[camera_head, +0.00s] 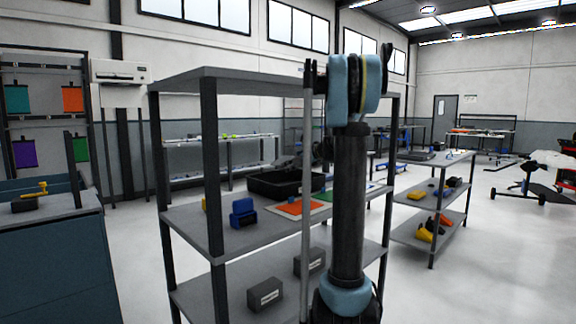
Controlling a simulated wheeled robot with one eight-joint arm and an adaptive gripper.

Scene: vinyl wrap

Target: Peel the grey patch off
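I cannot make out a grey patch for certain. An orange patch (297,207) lies flat on the middle board of the near shelf, with a strip of a green patch (324,196) to its right. My upright arm hides what lies further right, apart from a small pale edge. Dark parts, seemingly of my gripper (300,158), show just left of my arm, above the black tray. They are small and partly hidden, so the fingers cannot be read.
The near shelf (240,240) has upright posts and a top board. A black tray (284,184) and a blue block (243,212) stand on its middle board, grey boxes (265,294) below. A second shelf (410,232) stands right. Open floor (500,270) lies beyond.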

